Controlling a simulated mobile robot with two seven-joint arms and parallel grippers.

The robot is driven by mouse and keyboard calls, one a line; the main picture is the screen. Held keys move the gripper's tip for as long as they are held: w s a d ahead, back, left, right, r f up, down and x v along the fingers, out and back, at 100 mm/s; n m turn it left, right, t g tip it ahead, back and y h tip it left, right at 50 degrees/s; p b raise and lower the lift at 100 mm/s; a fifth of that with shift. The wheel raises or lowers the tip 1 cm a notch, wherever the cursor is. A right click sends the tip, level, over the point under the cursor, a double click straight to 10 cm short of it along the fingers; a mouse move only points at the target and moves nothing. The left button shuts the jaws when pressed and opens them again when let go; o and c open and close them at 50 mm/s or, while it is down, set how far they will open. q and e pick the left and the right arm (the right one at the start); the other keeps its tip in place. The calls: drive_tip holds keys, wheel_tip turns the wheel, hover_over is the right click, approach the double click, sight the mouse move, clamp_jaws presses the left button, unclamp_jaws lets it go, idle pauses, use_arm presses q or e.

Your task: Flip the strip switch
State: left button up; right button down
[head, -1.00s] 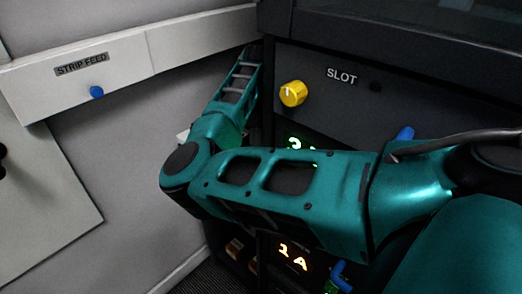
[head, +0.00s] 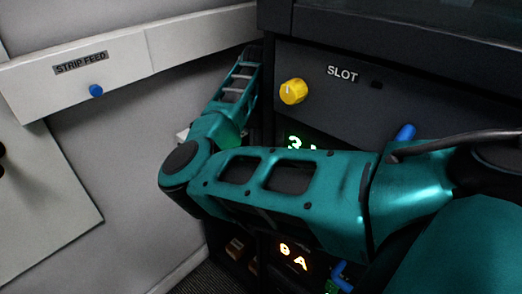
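A grey panel on the left wall carries a STRIP FEED label (head: 80,63) with a round blue knob (head: 96,91) below it. I cannot make out a clear strip switch lever; small brownish parts (head: 234,247) show low down, partly hidden behind my arm. My teal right arm comes in from the right, bends at the left, and its slim far part rises beside the dark cabinet. No gripper fingers can be made out at its end. My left arm and gripper are not in the picture.
The dark cabinet (head: 420,110) has a SLOT label (head: 342,73), a yellow knob (head: 292,91), a green display (head: 294,142) and an amber display (head: 293,256). Blue parts (head: 405,132) stick out near my arm. The left wall's middle is clear.

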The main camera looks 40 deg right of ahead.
wheel_tip(320, 180, up, 6)
drive_tip(key=p, duration=0.3)
drive_tip(key=shift+r+p, duration=0.2)
drive_tip(key=shift+p, duration=0.1)
idle(0.5)
